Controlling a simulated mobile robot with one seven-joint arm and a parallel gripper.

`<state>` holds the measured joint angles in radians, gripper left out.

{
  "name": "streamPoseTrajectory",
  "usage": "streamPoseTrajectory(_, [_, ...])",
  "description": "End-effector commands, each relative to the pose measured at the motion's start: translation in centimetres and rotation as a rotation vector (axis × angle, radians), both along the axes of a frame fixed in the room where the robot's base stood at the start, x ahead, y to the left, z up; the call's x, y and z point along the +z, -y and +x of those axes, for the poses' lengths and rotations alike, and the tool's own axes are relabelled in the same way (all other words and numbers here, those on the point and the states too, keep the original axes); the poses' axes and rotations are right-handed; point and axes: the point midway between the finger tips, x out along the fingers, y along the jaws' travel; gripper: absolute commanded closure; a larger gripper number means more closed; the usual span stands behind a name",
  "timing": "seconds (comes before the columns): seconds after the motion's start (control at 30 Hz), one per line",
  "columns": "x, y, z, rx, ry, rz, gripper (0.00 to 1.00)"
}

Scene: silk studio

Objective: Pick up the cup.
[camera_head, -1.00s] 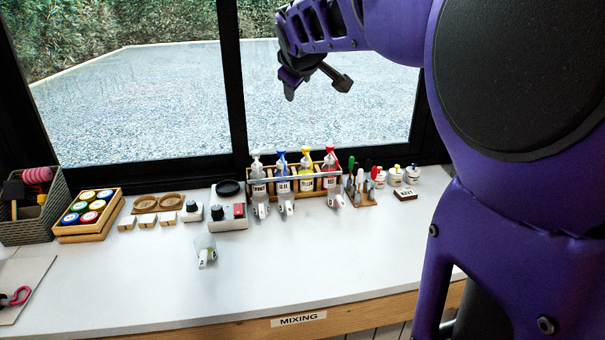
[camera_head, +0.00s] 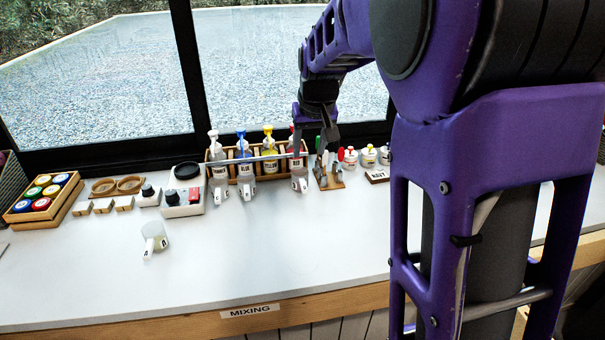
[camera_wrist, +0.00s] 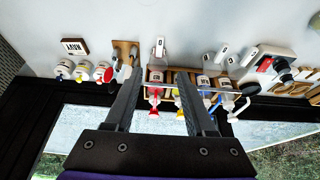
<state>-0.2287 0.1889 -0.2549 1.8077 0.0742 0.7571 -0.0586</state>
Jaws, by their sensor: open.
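A small translucent cup (camera_head: 158,232) with a white labelled handle stands alone on the white counter, left of centre in the head view. Similar cups stand in a row before the pump bottles, one below the red-topped bottle (camera_head: 300,183). My gripper (camera_head: 314,124) is open and empty, above the back of the counter near the red-topped bottle, well to the right of the lone cup. In the wrist view my gripper (camera_wrist: 159,72) has its fingers apart, with the bottle rack beyond them. I cannot pick out the lone cup in the wrist view.
A wooden rack (camera_head: 262,157) holds several pump bottles along the window. A white device (camera_head: 183,206), a wooden box of coloured jars (camera_head: 47,218) and a tool stand (camera_head: 328,184) line the back. The front of the counter (camera_head: 250,265) is clear.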

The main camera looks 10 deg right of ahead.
Motion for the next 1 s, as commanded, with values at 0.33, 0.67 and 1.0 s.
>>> streamPoseTrajectory(0.33, [-6.0, 0.0, 2.2, -0.003, -0.008, 0.002, 0.45])
streamPoseTrajectory(0.67, [-10.9, 0.0, 4.3, -0.002, -0.004, 0.002, 0.45])
streamPoseTrajectory(1.0, [-13.5, 0.1, 5.1, -0.002, -0.005, 0.001, 0.45])
